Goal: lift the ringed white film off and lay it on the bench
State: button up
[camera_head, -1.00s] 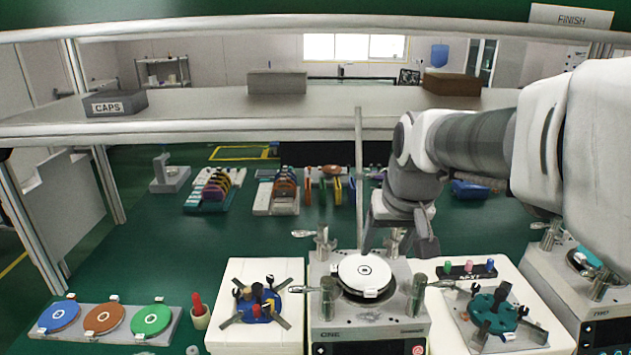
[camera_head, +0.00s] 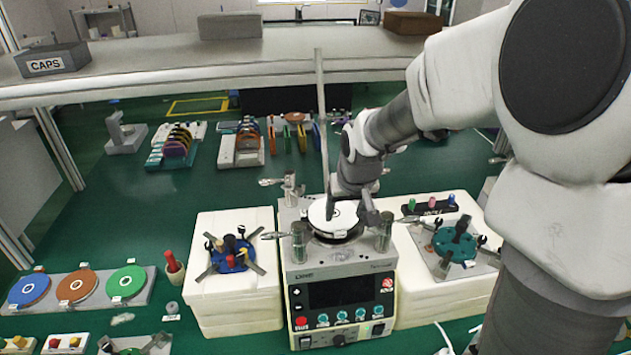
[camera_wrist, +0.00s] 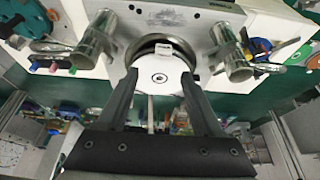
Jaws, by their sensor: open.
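The white film (camera_head: 322,221) is a round sheet with a small dark ringed mark at its centre and a white tab at its near edge. It lies on the round plate of the middle lapping machine (camera_head: 340,258). The film (camera_wrist: 160,89) also shows in the wrist view, with its tab on the side away from my gripper's palm. My gripper (camera_head: 352,212) is open and empty over the film. In the wrist view my gripper's two fingers (camera_wrist: 160,76) reach to either side of the film's middle. Whether they touch it I cannot tell.
Metal posts with handles (camera_head: 300,240) stand around the plate. White blocks with fixtures (camera_head: 240,295) flank the machine. Blue, brown and green discs (camera_head: 150,287) lie on a plate at left. A shelf (camera_head: 150,70) crosses above. Green bench (camera_head: 80,225) is clear at left.

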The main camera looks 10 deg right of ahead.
aim_at(340, 229)
jog(key=f, duration=0.4)
jog(key=shift+w+a+f, duration=0.15)
jog(key=shift+w+a, duration=0.05)
jog(key=shift+w+f, duration=0.25)
jog(key=shift+f, duration=0.25)
jog(key=shift+c, duration=0.3)
grip_shut()
